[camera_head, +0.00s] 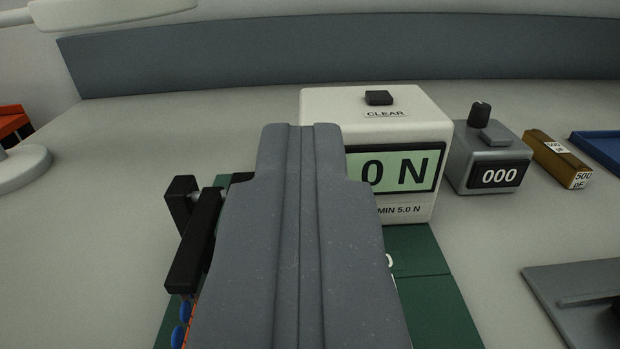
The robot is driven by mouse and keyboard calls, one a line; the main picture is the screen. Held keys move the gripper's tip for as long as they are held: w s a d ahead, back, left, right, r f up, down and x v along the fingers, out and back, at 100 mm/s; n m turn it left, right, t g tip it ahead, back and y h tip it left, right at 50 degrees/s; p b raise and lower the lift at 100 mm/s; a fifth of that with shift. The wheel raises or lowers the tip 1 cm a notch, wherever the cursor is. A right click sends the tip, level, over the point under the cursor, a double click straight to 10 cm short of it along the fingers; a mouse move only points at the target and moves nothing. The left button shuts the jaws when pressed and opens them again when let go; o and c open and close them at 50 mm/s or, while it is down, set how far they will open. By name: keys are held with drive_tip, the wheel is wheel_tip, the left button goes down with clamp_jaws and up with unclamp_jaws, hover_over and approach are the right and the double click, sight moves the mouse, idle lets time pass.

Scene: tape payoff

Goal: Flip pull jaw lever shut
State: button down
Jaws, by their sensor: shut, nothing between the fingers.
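My gripper (301,135) is shut and empty, a grey shape filling the middle of the view with its tips toward the white force readout (320,103). A black bar (194,243) stands just left of my gripper, with a black block (182,196) behind it; this looks like the jaw lever, but I cannot tell for sure. Whether the gripper touches the bar is unclear. The jaw itself and most of the green base (432,290) are hidden behind my gripper. The readout's screen shows "0 N" in its visible part, with "MIN 5.0 N" below.
Right of the readout stand a grey counter (463,160) showing "000", a brown block (556,158) labelled 500 and a blue tray (600,148). A grey plate (575,315) lies at the lower right. A lamp foot (20,168) and an orange item (12,122) are at left.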

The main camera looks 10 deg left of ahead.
drive_tip(key=s+d+r, duration=0.1)
drive_tip(key=s+r, duration=0.1)
drive_tip(key=s, duration=0.7)
drive_tip(key=shift+d+b, duration=0.4)
drive_tip(key=shift+r, duration=0.15)
